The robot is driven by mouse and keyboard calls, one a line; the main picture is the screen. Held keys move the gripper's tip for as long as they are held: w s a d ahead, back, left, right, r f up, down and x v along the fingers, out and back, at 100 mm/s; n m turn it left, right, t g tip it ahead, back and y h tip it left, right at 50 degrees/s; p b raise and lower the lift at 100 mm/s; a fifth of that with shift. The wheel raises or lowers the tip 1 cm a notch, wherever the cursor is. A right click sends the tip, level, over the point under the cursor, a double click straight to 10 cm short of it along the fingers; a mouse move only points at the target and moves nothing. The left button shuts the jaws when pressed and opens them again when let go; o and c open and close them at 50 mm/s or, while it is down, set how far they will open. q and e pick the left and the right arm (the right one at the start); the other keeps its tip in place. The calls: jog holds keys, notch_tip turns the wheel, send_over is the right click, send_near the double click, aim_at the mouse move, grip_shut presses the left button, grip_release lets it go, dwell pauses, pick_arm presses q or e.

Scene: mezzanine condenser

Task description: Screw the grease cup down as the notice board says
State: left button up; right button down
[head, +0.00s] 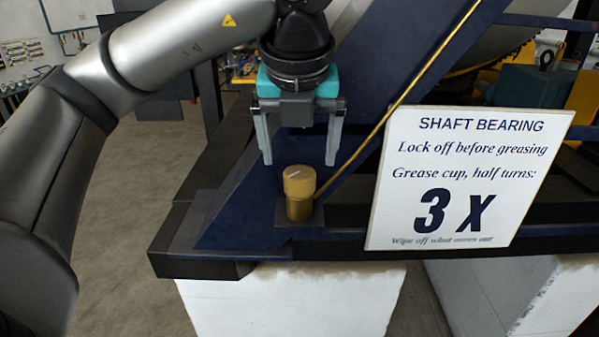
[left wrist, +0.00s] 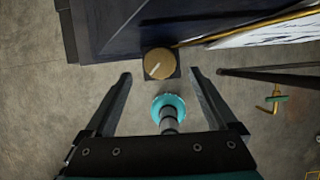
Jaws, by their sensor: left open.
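The brass grease cup (head: 299,187) stands upright on a small dark plate on the blue frame, with a pale line on its round cap. In the left wrist view the cup (left wrist: 158,64) lies beyond my fingertips, its line slanting. My left gripper (head: 301,158) points down just above the cup, open, with a finger to each side and not touching it. It also shows in the left wrist view (left wrist: 160,76). The notice board (head: 470,180) reads "Shaft bearing", "Lock off before greasing", "Grease cup, half turns: 3 X"; its bottom line seems to say to wipe off what comes out. My right gripper is not in view.
A thin brass pipe (head: 400,100) runs up and right from beside the cup, close to the gripper. The dark blue frame (head: 240,215) rests on white blocks (head: 290,300). Open concrete floor (head: 140,190) lies to the left.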

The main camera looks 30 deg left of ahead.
aim_at(299, 173)
pick_arm(q)
jog(key=shift+b+x, duration=0.3)
jog(key=shift+x, duration=2.2)
jog(key=c, duration=1.4)
